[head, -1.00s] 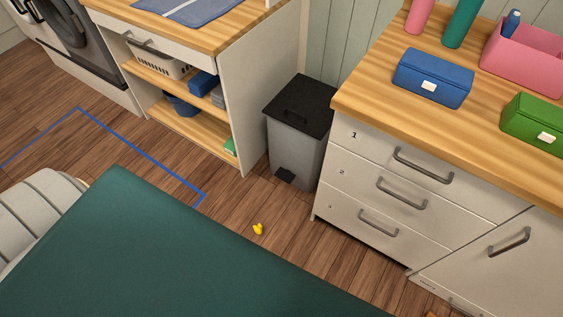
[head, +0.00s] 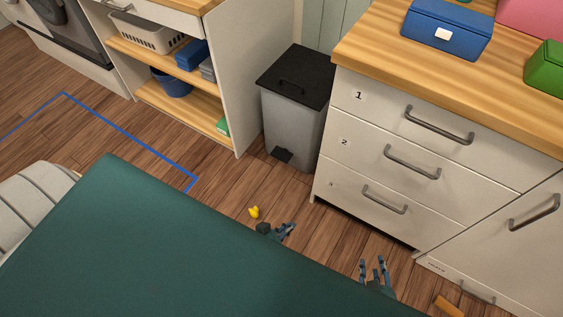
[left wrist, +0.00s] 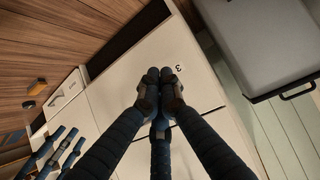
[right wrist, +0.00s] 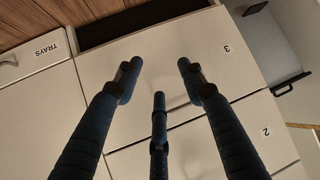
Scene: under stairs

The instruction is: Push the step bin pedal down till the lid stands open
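The step bin (head: 291,118) is a grey box with a black lid (head: 294,72), which lies shut. Its black pedal (head: 282,154) sticks out low at the front. My left gripper (head: 289,228) is below and in front of the bin, apart from the pedal; in the left wrist view its fingertips (left wrist: 159,75) are together with nothing between them. The bin body (left wrist: 262,42) shows there at upper right. My right gripper (head: 373,263) is in front of the drawers; in the right wrist view its fingers (right wrist: 160,72) are apart and empty. The pedal (right wrist: 255,8) shows there at the top.
A white drawer unit (head: 345,186) stands right of the bin, an open shelf unit (head: 233,90) left of it. A small yellow duck (head: 254,212) lies on the floor in front. An orange piece (head: 449,306) lies at lower right. Floor before the pedal is clear.

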